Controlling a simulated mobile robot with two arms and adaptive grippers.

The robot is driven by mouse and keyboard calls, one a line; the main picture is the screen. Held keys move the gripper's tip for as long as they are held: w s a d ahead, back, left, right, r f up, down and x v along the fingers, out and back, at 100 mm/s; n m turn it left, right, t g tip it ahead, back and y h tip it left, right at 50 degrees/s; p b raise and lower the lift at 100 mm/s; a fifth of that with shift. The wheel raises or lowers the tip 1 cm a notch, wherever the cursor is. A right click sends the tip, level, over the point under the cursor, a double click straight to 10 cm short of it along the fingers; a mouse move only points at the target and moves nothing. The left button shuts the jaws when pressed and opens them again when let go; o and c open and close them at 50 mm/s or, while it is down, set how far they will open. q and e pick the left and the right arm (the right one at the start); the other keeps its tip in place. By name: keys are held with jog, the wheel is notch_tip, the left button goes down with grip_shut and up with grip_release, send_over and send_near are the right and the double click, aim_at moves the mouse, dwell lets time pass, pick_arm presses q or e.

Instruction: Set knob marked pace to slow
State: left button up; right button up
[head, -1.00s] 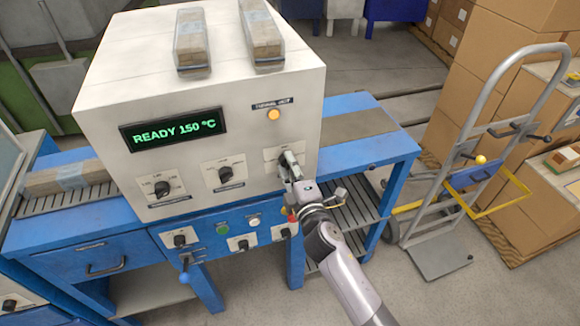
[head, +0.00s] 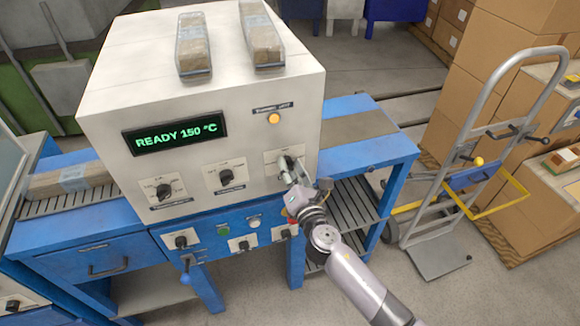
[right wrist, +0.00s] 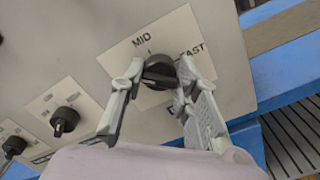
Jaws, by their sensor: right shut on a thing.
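The dark pace knob (head: 289,160) is on a white plate at the right of the machine's front face. In the right wrist view the knob (right wrist: 159,72) has MID printed above it and FAST at its right. The plate's lower lettering is mostly hidden by my fingers, and no SLOW mark shows. My right gripper (right wrist: 160,76) is shut on the knob, one finger on each side. In the head view this gripper (head: 292,170) reaches the knob from the lower right. Which way the knob points is not clear. My left gripper is not in view.
Two similar knobs (head: 164,190) (head: 226,175) sit left on the same face, under a display (head: 175,132) reading READY 150 °C. Smaller knobs and buttons are on the blue panel (head: 205,243) below. A hand truck (head: 470,160) and cartons (head: 510,100) stand at the right.

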jog(key=shift+a+f+n+p, duration=0.1)
jog(key=shift+n+p, duration=1.3)
jog(key=shift+n, duration=2.8)
jog(key=o, duration=1.2)
jog(key=shift+c, duration=0.2)
jog(key=v, duration=1.2)
